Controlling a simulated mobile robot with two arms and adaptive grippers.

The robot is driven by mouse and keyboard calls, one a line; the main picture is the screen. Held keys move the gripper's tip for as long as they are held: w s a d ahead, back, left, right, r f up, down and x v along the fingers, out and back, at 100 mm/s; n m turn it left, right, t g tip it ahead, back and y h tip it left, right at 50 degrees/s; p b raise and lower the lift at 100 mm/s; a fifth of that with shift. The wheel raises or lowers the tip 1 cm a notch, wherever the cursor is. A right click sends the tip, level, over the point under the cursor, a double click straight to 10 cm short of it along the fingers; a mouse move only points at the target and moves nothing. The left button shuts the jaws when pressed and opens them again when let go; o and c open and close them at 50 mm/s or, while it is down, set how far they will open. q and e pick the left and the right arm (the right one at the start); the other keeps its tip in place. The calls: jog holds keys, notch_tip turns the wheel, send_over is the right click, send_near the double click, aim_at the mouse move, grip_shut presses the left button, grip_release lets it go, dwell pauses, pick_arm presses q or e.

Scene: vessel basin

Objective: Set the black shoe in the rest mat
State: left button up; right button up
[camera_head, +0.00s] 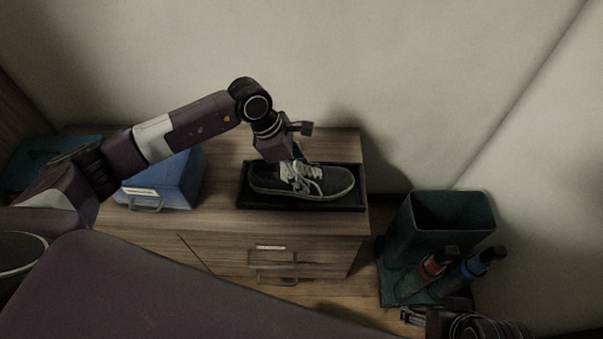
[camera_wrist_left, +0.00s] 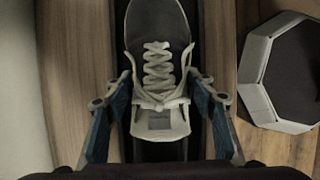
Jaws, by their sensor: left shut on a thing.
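The black shoe (camera_head: 325,184) has white laces and a pale sole edge. It sits upright in the dark rest mat (camera_head: 243,192), a shallow black tray on the wooden cabinet top. My left gripper (camera_head: 293,160) reaches down over the shoe's tongue and laces. In the left wrist view the shoe (camera_wrist_left: 158,30) lies lengthwise between the two blue-padded fingers of the left gripper (camera_wrist_left: 160,112), which is shut on it near the tongue. Black strips of the mat (camera_wrist_left: 220,60) show beside the shoe. The shoe's heel end is partly hidden by the gripper.
A blue box (camera_head: 170,182) with a handle stands left of the mat on the cabinet (camera_head: 215,222). On the floor to the right are a dark teal bin (camera_head: 440,235) and two bottles, one red-banded (camera_head: 432,268) and one blue (camera_head: 478,264). A wall rises behind.

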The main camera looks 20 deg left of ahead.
aim_at(295, 167)
pick_arm(q)
jog(key=shift+f, duration=0.15)
jog(key=shift+f, duration=0.1)
jog(key=o, duration=1.6)
pick_arm(e)
jog(key=shift+f, duration=0.1)
pick_arm(q)
jog(key=shift+r, duration=0.2)
jog(key=p+v, duration=0.1)
jog(key=v, duration=0.3)
jog(key=shift+w+a, duration=0.1)
jog(key=p+v, duration=0.1)
jog(key=v, duration=0.6)
jog(key=shift+a+r, duration=0.15)
jog(key=shift+r, duration=0.2)
pick_arm(e)
jog(key=x, duration=0.4)
jog(key=shift+a, duration=0.1)
